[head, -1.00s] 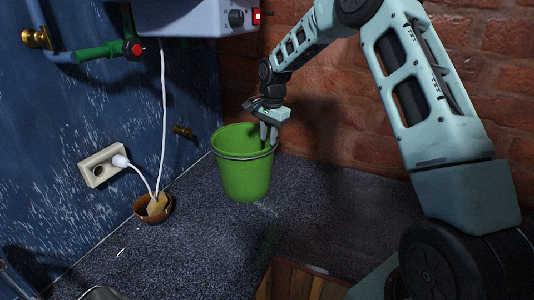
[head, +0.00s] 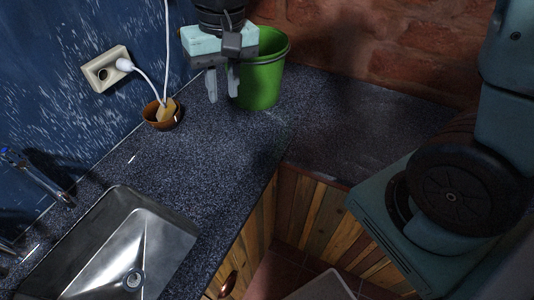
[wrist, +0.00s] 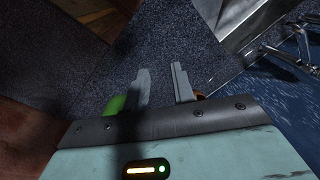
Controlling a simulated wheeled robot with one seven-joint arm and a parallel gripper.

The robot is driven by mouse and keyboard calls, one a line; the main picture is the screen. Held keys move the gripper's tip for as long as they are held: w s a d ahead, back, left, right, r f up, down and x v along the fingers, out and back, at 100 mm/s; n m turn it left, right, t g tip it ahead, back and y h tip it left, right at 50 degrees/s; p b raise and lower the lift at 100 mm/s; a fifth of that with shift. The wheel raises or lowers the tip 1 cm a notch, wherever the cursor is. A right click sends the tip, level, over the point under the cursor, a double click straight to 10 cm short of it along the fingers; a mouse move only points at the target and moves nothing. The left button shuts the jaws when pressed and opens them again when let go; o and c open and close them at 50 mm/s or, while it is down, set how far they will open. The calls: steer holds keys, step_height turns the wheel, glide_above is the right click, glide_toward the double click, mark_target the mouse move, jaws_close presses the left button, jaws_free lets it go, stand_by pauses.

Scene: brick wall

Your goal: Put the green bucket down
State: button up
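The green bucket (head: 262,84) stands upright on the dark speckled counter, in the corner by the brick wall. My gripper (head: 222,84) is in front of it and to its left in the head view, fingers pointing down, with nothing between them. The fingers are apart, and the gripper hides part of the bucket's left side and rim. In the wrist view my gripper (wrist: 160,85) also shows open and empty, and a small piece of the green bucket (wrist: 115,104) shows beside the left finger.
A brown bowl (head: 161,115) with something tan in it sits on the counter (head: 215,160) by the blue wall. A white cable runs near it to a wall socket (head: 107,72). A steel sink (head: 125,245) is at lower left. The counter between sink and bucket is clear.

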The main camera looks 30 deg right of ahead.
steer(key=s+f+n, duration=0.2)
steer(key=s+n, duration=0.5)
steer(key=s, duration=1)
steer(key=shift+s+a+n+h, duration=0.15)
steer(key=shift+a+n+h, duration=0.15)
steer(key=shift+a+n, duration=0.1)
step_height(320, 180, down, 6)
steer(key=b, duration=0.5)
steer(key=shift+r+b, duration=0.1)
steer(key=shift+b, duration=0.3)
